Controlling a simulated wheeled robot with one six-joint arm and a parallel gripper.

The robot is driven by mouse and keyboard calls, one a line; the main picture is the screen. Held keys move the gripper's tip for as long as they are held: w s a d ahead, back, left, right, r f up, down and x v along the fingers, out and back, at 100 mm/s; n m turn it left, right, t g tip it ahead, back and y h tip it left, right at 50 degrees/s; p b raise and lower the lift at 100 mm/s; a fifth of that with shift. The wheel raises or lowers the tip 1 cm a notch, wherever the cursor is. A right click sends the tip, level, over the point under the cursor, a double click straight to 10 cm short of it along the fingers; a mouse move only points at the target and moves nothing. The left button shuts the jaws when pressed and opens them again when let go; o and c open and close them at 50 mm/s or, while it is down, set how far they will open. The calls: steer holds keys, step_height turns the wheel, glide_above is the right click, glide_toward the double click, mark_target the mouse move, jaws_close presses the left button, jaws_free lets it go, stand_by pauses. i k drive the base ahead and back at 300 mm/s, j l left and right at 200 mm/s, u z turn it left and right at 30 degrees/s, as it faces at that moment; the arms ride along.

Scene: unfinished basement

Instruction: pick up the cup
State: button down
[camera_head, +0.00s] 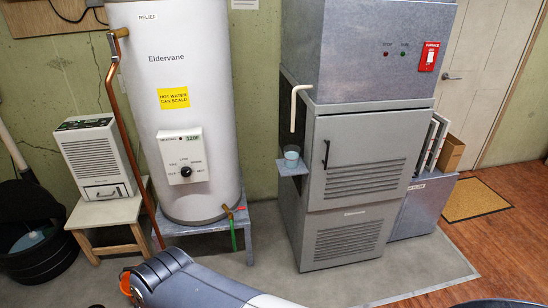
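The open end of a cream bent pipe (294,108) is just above the cup. No gripper fingers show in this view. Only grey links of my arm, with an orange part at the left end, cross the bottom, well below and apart from the cup.
The furnace (360,150) stands right of the shelf. A white water heater (178,110) on a grey stand (190,228) is to the left. A dehumidifier (96,160) sits on a wooden stool (105,213), near a black tub (40,262). Grey floor (345,285) is clear in front.

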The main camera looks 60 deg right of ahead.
mark_target(292, 152)
steer(key=z, duration=2)
steer(key=i+j+u, duration=0.1)
steer(key=i+j, duration=0.2)
steer(key=i, duration=0.2)
steer(key=i+j+u, duration=0.1)
steer(key=i+j, duration=0.2)
steer(key=i, duration=0.2)
steer(key=i+j+u, duration=0.1)
steer(key=i+j, duration=0.15)
steer(key=i, duration=0.25)
